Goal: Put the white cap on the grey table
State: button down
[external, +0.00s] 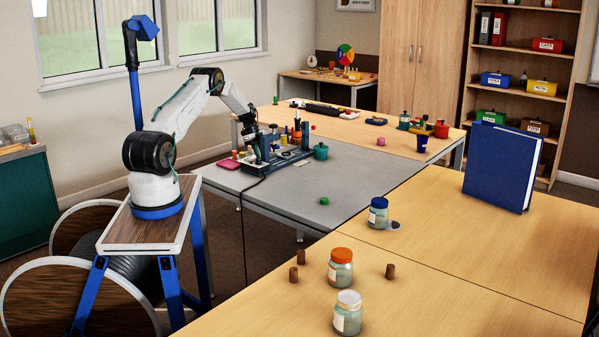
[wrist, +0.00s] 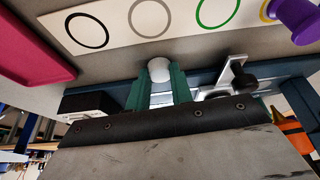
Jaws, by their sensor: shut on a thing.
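The white cap (wrist: 159,69) is between the green fingertips of my gripper (wrist: 160,80) in the wrist view. My gripper is shut on it. The cap appears close to a white strip with coloured rings (wrist: 115,38); I cannot tell whether it touches anything below. In the external view my gripper (external: 257,165) is over the far left part of the grey table (external: 330,210), by a blue rack. The cap cannot be made out there.
A purple spool (wrist: 294,18) and a pink tray (wrist: 28,45) flank the strip. A teal pot (external: 320,151) stands right of the rack. A green cap (external: 324,201) lies on the grey table, whose near part is mostly clear. Jars (external: 340,272) stand on the wooden table.

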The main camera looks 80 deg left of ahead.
jog(key=c, duration=1.2)
grip_release()
jog(key=shift+f, duration=0.1)
jog(key=shift+c, duration=0.2)
